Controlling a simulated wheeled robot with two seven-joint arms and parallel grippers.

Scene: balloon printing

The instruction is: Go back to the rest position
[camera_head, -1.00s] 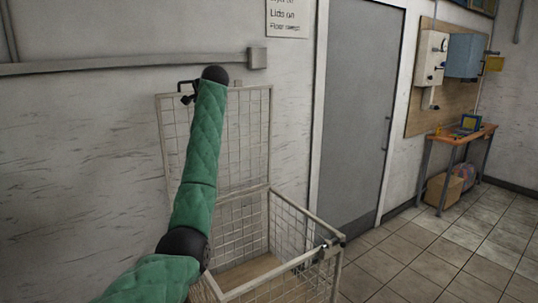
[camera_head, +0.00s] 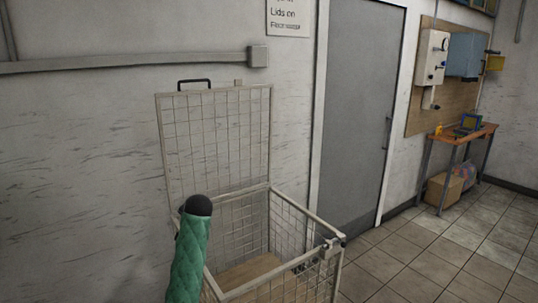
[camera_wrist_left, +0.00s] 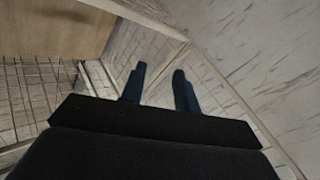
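My left arm (camera_head: 188,262), in a green quilted sleeve with a black rounded end, stands in front of the left side of the wire basket (camera_head: 319,217) in the head view. Its gripper is hidden there. In the left wrist view, the two dark blue fingers of my left gripper (camera_wrist_left: 158,82) are apart with nothing between them. The basket's mesh lid (camera_head: 215,140) stands raised against the wall, its black handle (camera_head: 194,81) at the top and clear of my arm. My right gripper is in neither view.
A grey door (camera_head: 360,110) is right of the basket. Farther right, a small wooden table (camera_head: 462,135) stands by the wall with a cardboard box (camera_head: 443,189) beneath. The tiled floor (camera_head: 440,250) at right is clear. A grey wall rail (camera_head: 120,64) runs above the lid.

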